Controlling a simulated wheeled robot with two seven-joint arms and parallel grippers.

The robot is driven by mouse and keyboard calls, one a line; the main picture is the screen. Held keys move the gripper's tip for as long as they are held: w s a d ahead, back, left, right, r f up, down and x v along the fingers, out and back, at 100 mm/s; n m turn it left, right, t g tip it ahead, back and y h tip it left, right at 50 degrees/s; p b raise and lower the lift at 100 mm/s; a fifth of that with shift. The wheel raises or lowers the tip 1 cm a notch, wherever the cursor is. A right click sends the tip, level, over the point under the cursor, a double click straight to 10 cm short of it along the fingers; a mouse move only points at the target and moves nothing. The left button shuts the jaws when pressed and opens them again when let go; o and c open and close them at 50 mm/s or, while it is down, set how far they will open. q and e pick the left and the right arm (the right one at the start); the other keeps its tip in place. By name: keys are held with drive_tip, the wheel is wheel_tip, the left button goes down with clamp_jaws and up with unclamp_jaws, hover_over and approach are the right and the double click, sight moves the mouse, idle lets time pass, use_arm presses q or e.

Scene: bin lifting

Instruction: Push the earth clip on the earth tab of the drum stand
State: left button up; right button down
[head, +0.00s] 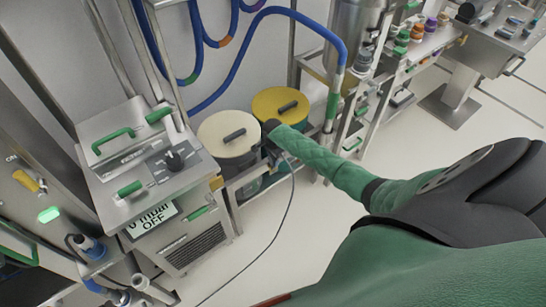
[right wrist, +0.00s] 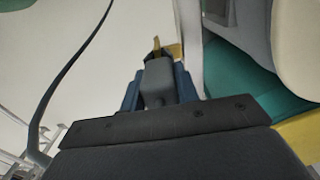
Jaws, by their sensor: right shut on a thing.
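My right gripper (head: 270,150) reaches down to the front of the drum stand (head: 236,189), beside the two lidded drums. In the right wrist view its blue fingers (right wrist: 160,88) are shut on the grey earth clip (right wrist: 158,76). A narrow brass-coloured piece (right wrist: 156,46) stands just past the clip's far end, in line with it; it looks like the earth tab. I cannot tell whether the clip touches it or is on it. In the head view the clip is mostly hidden by my gripper. My left gripper is in neither view.
A cream-lidded drum (head: 223,130) and a yellow-lidded drum (head: 281,103) stand close to my right gripper. A thin dark cable (head: 283,215) runs down to the floor. A steel control cabinet (head: 140,165) stands left. Blue hoses (head: 255,35) hang behind.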

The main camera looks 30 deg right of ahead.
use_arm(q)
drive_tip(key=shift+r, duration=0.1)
use_arm(e)
drive_tip(key=shift+f, duration=0.2)
idle(0.4)
drive_tip(key=c, duration=1)
unclamp_jaws()
drive_tip(key=shift+o, duration=0.2)
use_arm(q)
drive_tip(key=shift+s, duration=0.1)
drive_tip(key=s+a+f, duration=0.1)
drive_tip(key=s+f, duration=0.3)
use_arm(e)
wheel_tip(320, 180, up, 6)
drive_tip(key=shift+r+b, duration=0.1)
drive_tip(key=shift+b, duration=0.85)
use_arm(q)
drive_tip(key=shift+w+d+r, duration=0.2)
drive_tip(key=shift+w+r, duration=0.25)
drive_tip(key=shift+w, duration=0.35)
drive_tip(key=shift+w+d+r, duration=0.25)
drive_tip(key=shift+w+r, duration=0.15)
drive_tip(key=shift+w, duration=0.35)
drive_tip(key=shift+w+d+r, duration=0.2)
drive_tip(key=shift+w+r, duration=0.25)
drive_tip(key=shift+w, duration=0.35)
use_arm(e)
drive_tip(key=shift+r, duration=0.75)
